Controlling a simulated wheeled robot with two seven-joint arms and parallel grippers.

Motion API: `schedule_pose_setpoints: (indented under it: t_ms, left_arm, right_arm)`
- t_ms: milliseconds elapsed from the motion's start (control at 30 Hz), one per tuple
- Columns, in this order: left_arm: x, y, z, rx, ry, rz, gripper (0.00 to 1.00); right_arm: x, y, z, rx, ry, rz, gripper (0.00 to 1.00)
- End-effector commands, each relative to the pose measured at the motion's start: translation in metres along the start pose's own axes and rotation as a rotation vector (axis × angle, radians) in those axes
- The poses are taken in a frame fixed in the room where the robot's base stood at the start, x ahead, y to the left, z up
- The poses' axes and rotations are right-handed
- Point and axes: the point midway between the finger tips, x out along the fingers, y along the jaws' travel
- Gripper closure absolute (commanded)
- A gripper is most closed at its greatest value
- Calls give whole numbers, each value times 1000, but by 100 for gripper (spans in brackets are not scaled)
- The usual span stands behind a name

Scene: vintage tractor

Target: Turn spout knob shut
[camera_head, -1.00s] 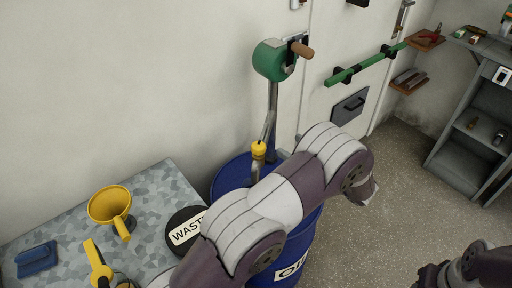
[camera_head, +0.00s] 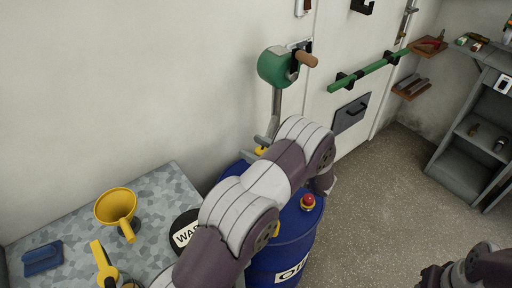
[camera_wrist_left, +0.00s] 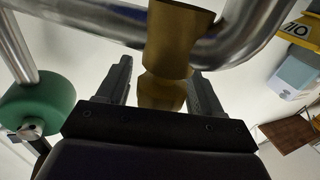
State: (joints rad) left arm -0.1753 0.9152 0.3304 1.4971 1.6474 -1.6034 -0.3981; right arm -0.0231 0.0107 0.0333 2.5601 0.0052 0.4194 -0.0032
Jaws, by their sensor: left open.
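The green pump (camera_head: 277,66) with its brown handle stands above the blue drum (camera_head: 290,255). A small part of the yellow spout knob (camera_head: 262,151) shows in the head view; my left arm covers the rest. In the left wrist view the knob (camera_wrist_left: 170,40) looks dull gold, below a bent metal pipe (camera_wrist_left: 245,35). My left gripper (camera_wrist_left: 160,68) is open, with the knob between or just beyond its two fingers; I cannot tell whether they touch it. My right gripper is not clearly seen.
A red-topped button (camera_head: 308,202) sits on the drum. A table (camera_head: 65,215) at the left holds a yellow funnel (camera_head: 118,208) and a blue object (camera_head: 42,258). A green bar (camera_head: 368,72) crosses the door. Floor right of the drum is clear.

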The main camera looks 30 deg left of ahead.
Motion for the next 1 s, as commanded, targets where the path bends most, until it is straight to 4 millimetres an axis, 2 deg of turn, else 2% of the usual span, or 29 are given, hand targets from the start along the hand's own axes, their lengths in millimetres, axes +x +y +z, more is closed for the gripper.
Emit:
schedule_pose_setpoints:
  t_ms: [67, 233, 667, 1000]
  left_arm:
    - [0, 0, 0, 0, 0, 0, 34]
    - [0, 0, 0, 0, 0, 0, 85]
    - [-1, 1, -2, 1, 0, 75, 85]
    - [-2, 6, -3, 2, -1, 348, 85]
  right_arm:
    - [0, 0, 0, 0, 0, 0, 57]
    - [0, 0, 0, 0, 0, 0, 57]
    - [-6, 0, -1, 0, 0, 0, 57]
    - [-20, 0, -2, 0, 0, 0, 57]
